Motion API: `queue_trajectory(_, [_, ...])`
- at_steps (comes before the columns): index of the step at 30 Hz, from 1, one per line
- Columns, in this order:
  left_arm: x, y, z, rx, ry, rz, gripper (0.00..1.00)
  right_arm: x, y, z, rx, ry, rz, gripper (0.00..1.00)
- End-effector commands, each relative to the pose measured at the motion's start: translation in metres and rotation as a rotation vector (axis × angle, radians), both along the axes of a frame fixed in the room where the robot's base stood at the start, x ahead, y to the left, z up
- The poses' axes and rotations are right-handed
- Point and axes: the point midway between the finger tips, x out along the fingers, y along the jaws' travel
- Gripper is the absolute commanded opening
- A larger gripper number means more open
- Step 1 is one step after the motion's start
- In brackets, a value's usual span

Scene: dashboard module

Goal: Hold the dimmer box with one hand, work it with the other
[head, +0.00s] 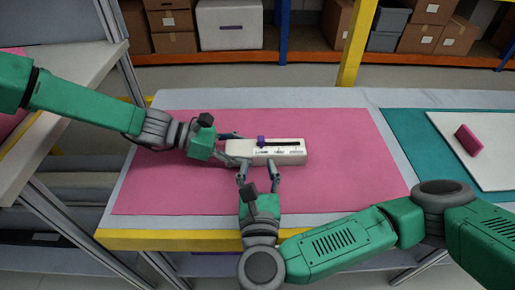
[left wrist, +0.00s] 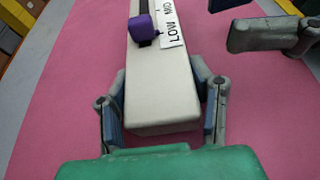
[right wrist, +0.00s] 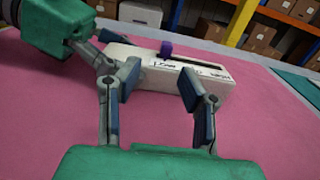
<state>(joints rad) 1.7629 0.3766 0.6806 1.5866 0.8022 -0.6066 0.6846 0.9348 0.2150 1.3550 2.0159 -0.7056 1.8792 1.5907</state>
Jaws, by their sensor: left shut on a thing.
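The dimmer box (head: 292,158) is a long white box lying on the pink mat, with a dark slot along its top. Its purple slider knob (head: 262,141) sits at the left end of the slot, beside the LOW mark, as the left wrist view shows (left wrist: 142,28). My left gripper (head: 236,148) is shut on the box's left end, one finger on each side (left wrist: 162,115). My right gripper (head: 258,172) is open and empty at the front side of the box. In the right wrist view its fingers (right wrist: 160,85) are spread below the knob (right wrist: 166,48), apart from it.
The pink mat (head: 350,185) is clear around the box. To the right, a pink block (head: 468,140) lies on a white board (head: 490,170) over a teal mat (head: 410,125). A shelf with boxes (head: 230,25) stands behind the table.

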Motion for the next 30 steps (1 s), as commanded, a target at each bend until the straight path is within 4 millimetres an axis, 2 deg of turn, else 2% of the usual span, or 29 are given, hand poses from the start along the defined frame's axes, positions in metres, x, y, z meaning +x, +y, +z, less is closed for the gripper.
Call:
queue_trajectory(3, [0.0, 0.0, 0.001, -0.001, 0.0, 0.0, 0.01, -0.02, 0.001, 0.0, 0.002, 0.001, 0.004, 0.34])
queue_trajectory(7, [0.0, 0.0, 0.001, -0.001, 0.0, 0.0, 0.01, -0.031, 0.001, 0.0, 0.002, 0.001, 0.002, 0.34])
queue_trajectory(20, [0.0, 0.0, 0.001, -0.001, 0.0, 0.0, 0.01, -0.034, 0.001, 0.0, 0.001, 0.0, 0.001, 0.34])
queue_trajectory(21, [0.0, 0.0, 0.001, -0.001, 0.0, 0.0, 0.58, -0.034, 0.001, 0.0, 0.001, 0.0, 0.001, 0.34])
queue_trajectory(22, [0.0, 0.0, 0.001, -0.001, 0.0, 0.0, 0.68, -0.034, 0.001, 0.0, 0.001, 0.0, 0.001, 0.34])
queue_trajectory(23, [0.0, 0.0, 0.001, -0.001, 0.0, 0.0, 0.72, -0.034, 0.001, 0.0, 0.001, 0.0, 0.001, 0.34])
queue_trajectory(30, [0.0, 0.0, 0.0, -0.001, 0.0, 0.0, 0.72, -0.034, 0.001, 0.0, 0.001, 0.0, 0.001, 0.34])
